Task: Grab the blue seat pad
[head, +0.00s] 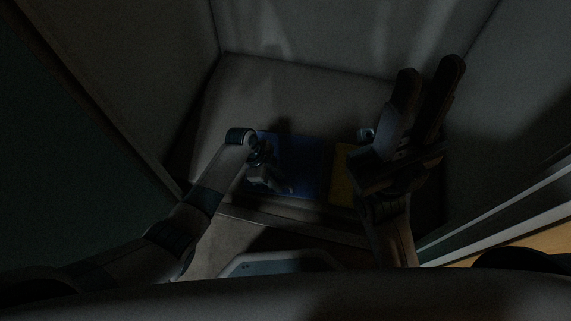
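The blue seat pad (307,165) lies flat on the dim floor of a box-like recess, near its front edge. My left gripper (284,188) is over the left part of the pad, pointing down, and hides some of it. It is too dark to tell whether its fingers are apart or whether it touches the pad. My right gripper (428,82) is raised to the right of the pad, with its two fingers pointing up and apart. It is open and holds nothing.
A yellow pad (342,176) lies just right of the blue one, partly behind my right arm. Grey walls (300,30) close the recess at the back and both sides. A dark panel (70,150) stands at the left. The floor behind the pads (300,95) is clear.

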